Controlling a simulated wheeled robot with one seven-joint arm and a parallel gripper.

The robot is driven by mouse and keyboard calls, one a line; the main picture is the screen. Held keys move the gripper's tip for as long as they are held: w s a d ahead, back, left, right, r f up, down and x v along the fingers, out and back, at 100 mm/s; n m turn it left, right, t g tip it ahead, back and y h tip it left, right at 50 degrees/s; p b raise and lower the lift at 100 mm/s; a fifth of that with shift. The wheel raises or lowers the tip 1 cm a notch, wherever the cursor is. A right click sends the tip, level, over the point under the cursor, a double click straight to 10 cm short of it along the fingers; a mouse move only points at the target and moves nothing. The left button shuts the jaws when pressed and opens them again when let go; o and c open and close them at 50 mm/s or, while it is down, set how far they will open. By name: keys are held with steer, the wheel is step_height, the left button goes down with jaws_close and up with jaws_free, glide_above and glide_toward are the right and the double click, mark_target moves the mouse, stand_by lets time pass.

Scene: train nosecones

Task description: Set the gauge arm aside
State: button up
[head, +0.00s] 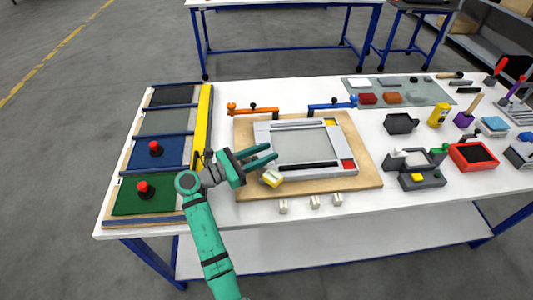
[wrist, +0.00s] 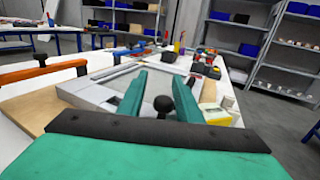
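Two bar-like arms lie along the back of the wooden board: an orange arm (head: 253,110) at the left and a blue arm (head: 332,105) at the right. I cannot tell for sure which is the gauge arm. The orange arm also shows at the left in the wrist view (wrist: 42,70). My gripper (head: 275,153) is over the left front of the grey frame (head: 318,172), in front of the orange arm. Its green fingers (wrist: 163,82) are apart with no held object visible. A black round knob (wrist: 163,104) shows between them in the wrist view; what it belongs to is unclear.
A white-and-yellow block (head: 271,178) is just below the fingers. Several small white blocks (head: 314,202) lie along the front. Red-knobbed coloured panels (head: 150,190) and a yellow bar (head: 202,125) are left. Bins, tools and a red tray (head: 473,156) crowd the right.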

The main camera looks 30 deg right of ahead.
steer(key=shift+s+d, duration=0.15)
steer(key=shift+s, duration=0.05)
